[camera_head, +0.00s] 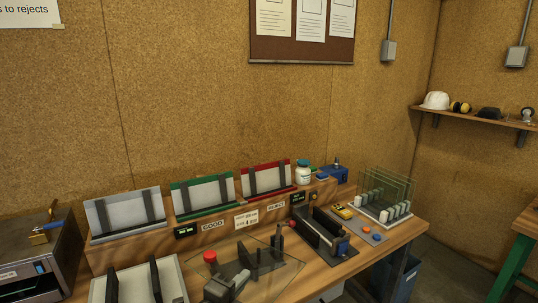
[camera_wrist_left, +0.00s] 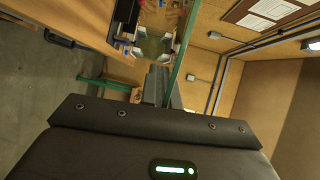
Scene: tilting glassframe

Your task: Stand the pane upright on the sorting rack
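A clear glass pane (camera_head: 277,278) lies roughly flat above the front of the bench in the head view. Its thin green edge (camera_wrist_left: 184,45) shows in the left wrist view, running between my fingers. My left gripper (camera_head: 239,278) comes in at the bottom and is shut on the pane's near side; its grey fingers also show in the wrist view (camera_wrist_left: 163,88). The sorting rack stands behind, with a grey bay (camera_head: 125,212), a green bay (camera_head: 203,196) above the GOOD label and a red bay (camera_head: 267,179) above REJECT. I see no pane in these bays. My right gripper is out of view.
A black fixture (camera_head: 262,256) and a red button (camera_head: 210,256) stand near the pane. A dark open tray (camera_head: 325,235) lies right of it. A slotted white holder (camera_head: 385,212) with upright panes stands farther right. A white tray (camera_head: 125,287) with black uprights is front left.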

